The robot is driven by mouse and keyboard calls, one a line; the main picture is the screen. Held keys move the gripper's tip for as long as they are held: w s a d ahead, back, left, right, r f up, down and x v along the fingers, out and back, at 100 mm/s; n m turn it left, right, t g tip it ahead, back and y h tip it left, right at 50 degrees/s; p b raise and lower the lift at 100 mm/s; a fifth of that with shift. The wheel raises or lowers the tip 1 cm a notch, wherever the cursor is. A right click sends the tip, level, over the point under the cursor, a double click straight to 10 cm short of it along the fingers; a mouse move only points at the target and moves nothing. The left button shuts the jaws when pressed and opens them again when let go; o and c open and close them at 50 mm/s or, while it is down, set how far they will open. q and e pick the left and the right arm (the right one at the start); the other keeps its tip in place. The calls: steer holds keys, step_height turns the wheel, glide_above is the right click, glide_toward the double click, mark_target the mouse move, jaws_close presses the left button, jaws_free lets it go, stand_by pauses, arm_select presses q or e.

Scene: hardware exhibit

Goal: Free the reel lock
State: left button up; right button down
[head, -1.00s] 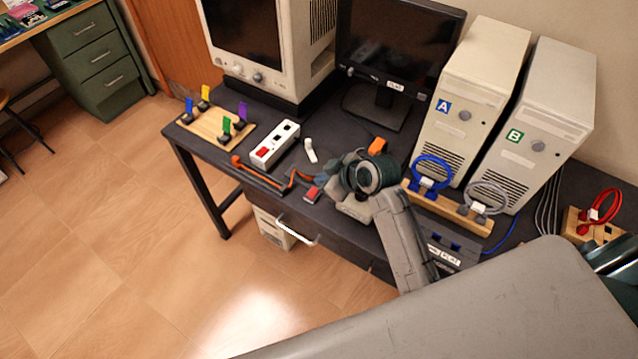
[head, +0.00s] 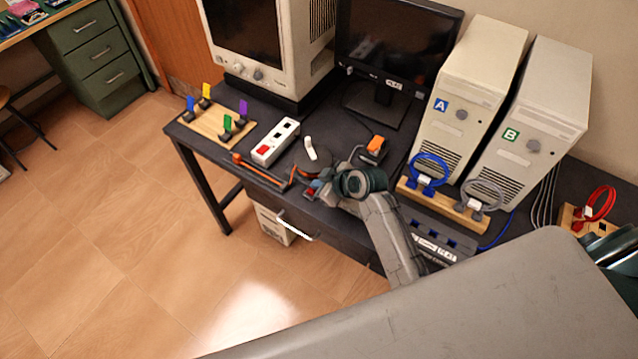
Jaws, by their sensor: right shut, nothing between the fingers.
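The cable reel (head: 318,161) is a dark round disc on the desk, with a white handle (head: 310,147) standing up from it.
A white power strip (head: 275,141) and a wooden board with coloured tabs (head: 212,124) lie to the left. An orange-and-black block (head: 375,148) stands behind my wrist. A wooden cable rack (head: 443,206) and two towers, A (head: 463,95) and B (head: 530,115), stand right.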

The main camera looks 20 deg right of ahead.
arm_select(q)
steer(key=shift+r, duration=0.1)
arm_select(e)
steer(key=shift+s+f, duration=0.1)
steer(key=shift+s, duration=0.05)
steer(key=shift+s+a+p, duration=0.3)
steer(key=shift+a+p, duration=0.15)
steer(key=shift+p, duration=0.1)
arm_select(q)
steer(key=shift+r, duration=0.4)
arm_select(e)
steer(key=shift+s+a, duration=0.1)
steer(key=shift+a, duration=0.05)
